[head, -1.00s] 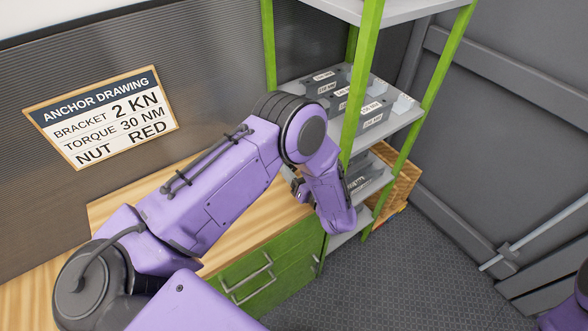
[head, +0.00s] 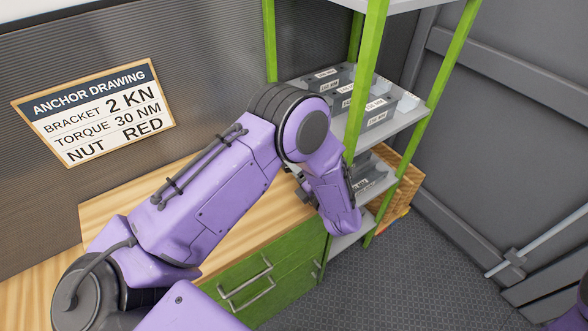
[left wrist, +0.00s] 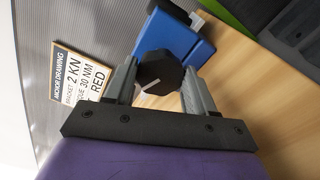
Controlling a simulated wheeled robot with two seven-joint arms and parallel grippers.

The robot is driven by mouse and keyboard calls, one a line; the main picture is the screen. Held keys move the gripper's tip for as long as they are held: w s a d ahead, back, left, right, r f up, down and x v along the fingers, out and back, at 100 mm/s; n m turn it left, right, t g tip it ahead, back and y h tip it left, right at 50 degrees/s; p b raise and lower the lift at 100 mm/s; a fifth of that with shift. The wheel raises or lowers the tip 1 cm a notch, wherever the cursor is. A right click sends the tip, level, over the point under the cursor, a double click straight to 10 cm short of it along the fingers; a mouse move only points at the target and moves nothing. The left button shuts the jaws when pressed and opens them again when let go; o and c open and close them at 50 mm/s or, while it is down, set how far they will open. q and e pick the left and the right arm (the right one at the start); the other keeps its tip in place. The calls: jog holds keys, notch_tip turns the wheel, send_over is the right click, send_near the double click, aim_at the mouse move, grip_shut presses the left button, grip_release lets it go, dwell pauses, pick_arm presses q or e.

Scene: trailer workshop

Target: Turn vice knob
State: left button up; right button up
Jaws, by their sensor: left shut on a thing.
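In the left wrist view the vice knob (left wrist: 158,73) is a dark, many-sided knob with a light mark on its face. It sits at the near end of the blue vice (left wrist: 178,38). My left gripper (left wrist: 159,82) is shut on the knob, with one grey finger on each side of it. In the head view my purple left arm hides the knob, the vice and the gripper fingers. My right gripper is not in view; only a bit of purple shows at the lower right edge.
The wooden worktop (head: 110,215) has green drawers (head: 255,285) below. A green-framed shelf (head: 360,90) with grey labelled bins (head: 375,115) stands close to my left arm. An anchor drawing sign (head: 100,112) hangs on the wall. The floor (head: 420,270) at right is clear.

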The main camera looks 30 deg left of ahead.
pick_arm(q)
jog(key=m, duration=0.4)
jog(key=m+b, duration=0.1)
jog(key=m, duration=0.1)
jog(key=shift+d+f+m, duration=0.25)
jog(key=shift+f+m, duration=0.05)
jog(key=m, duration=0.5)
jog(key=shift+s+f+m, duration=0.1)
jog(key=shift+f+m, duration=0.05)
jog(key=shift+m, duration=0.15)
jog(key=o, duration=1)
jog(key=shift+o, duration=0.2)
jog(key=v, duration=1)
jog(key=shift+d, duration=0.2)
jog(key=shift+s, duration=0.15)
